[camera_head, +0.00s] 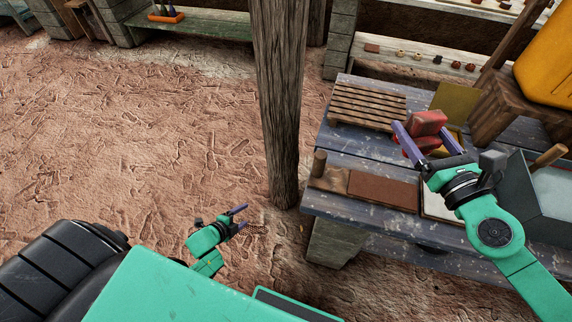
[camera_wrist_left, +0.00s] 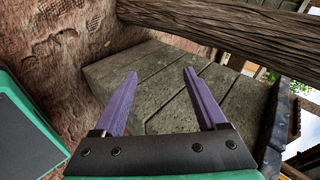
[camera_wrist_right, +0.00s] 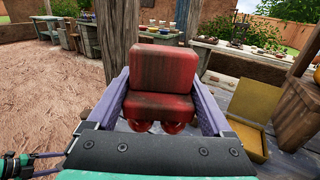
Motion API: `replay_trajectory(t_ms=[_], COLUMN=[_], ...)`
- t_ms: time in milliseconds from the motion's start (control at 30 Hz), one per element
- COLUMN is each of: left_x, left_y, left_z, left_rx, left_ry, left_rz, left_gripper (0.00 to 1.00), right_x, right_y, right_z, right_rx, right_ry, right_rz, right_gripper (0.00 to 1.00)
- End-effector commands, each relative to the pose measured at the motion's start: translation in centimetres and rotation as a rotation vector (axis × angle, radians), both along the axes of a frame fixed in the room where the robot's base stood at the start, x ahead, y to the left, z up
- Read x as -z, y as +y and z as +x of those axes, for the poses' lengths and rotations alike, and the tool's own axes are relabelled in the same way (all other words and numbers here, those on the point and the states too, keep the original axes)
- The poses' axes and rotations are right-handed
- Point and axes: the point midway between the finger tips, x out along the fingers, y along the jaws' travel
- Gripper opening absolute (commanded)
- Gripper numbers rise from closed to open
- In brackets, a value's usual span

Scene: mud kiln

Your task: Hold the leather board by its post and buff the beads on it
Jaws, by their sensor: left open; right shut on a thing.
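The leather board (camera_head: 383,190) is a flat brown piece lying at the table's front left. A short upright wooden post (camera_head: 319,163) stands at its left end. My right gripper (camera_head: 421,132) is shut on a two-part red block (camera_head: 428,123), held above the table, behind and to the right of the board. In the right wrist view the red block (camera_wrist_right: 163,75) sits between the fingers, with two rounded red shapes under it. I cannot make out beads on the board. My left gripper (camera_head: 244,217) is open and empty, low and left of the table.
A thick wooden pillar (camera_head: 278,90) stands left of the table (camera_head: 335,205). A slatted wooden rack (camera_head: 367,106), a yellow open box (camera_head: 455,103) and a grey bin (camera_head: 540,200) are on the table. A stone support (camera_wrist_left: 180,85) fills the left wrist view.

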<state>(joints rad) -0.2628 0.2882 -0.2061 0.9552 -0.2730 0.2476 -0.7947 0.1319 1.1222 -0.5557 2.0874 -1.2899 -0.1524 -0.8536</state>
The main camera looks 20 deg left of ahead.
Motion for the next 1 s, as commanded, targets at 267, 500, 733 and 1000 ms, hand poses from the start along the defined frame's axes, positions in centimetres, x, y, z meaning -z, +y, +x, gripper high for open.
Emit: replay_trajectory(t_ms=[267,500,733,1000], left_x=[-17.4,-28.7,-30.6,-30.6], left_y=[-5.8,-12.9,-15.2,-20.4], left_z=[9.2,7.4,6.6,9.6], left_rx=[0.74,1.172,1.236,1.231], left_ry=[-0.724,-1.38,-1.541,-1.539], left_rz=[0.608,1.136,1.251,1.247], left_gripper=[0.74,0.74,0.74,0.74], right_x=[-0.1,0.0,0.0,-0.1], right_y=[0.0,0.0,0.0,0.0], right_z=[0.0,0.0,0.0,0.0], right_rx=[0.0,0.001,0.001,0.001], right_ry=[-0.001,-0.001,-0.001,-0.001], right_rz=[0.001,0.001,0.001,0.001], right_gripper=[0.17,0.17,0.17,0.17])
